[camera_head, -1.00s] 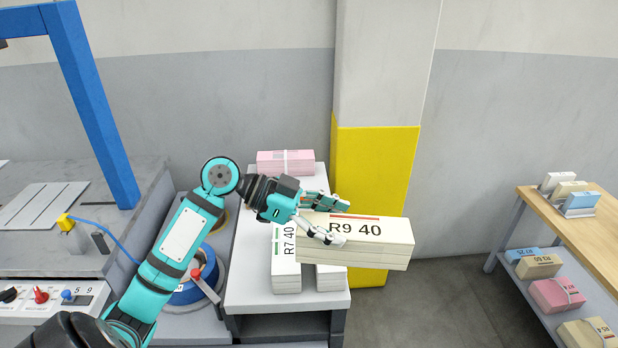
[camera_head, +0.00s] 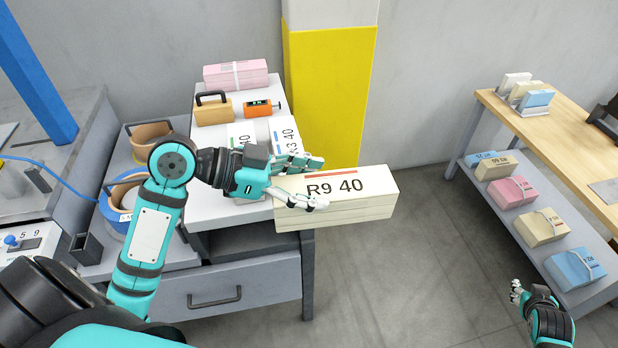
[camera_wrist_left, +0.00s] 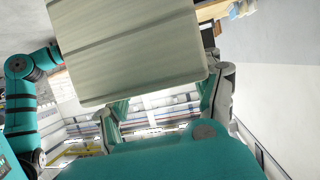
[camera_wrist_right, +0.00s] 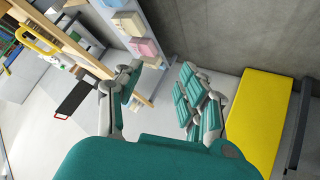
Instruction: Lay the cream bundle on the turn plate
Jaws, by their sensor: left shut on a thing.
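The cream bundle (camera_head: 365,200), marked R9 40 with a red stripe, is in my left gripper (camera_head: 318,182). It is held level, out past the right edge of the grey drawer bench. In the left wrist view the stacked paper edges of the bundle (camera_wrist_left: 130,45) fill the space between the fingers. My right gripper (camera_head: 518,290) is at the lower right, empty; its fingers stand apart in the right wrist view (camera_wrist_right: 160,95). I cannot make out the turn plate for sure; the grey machine (camera_head: 60,100) at the left is cut off by the frame.
The drawer bench (camera_head: 205,210) carries white bundles (camera_head: 243,135), a pink bundle (camera_head: 236,75), a tan tool (camera_head: 212,110) and an orange device (camera_head: 258,109). Behind is a yellow-based pillar (camera_head: 330,90). A wooden table (camera_head: 560,125) with a loaded lower shelf stands right. Floor between is open.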

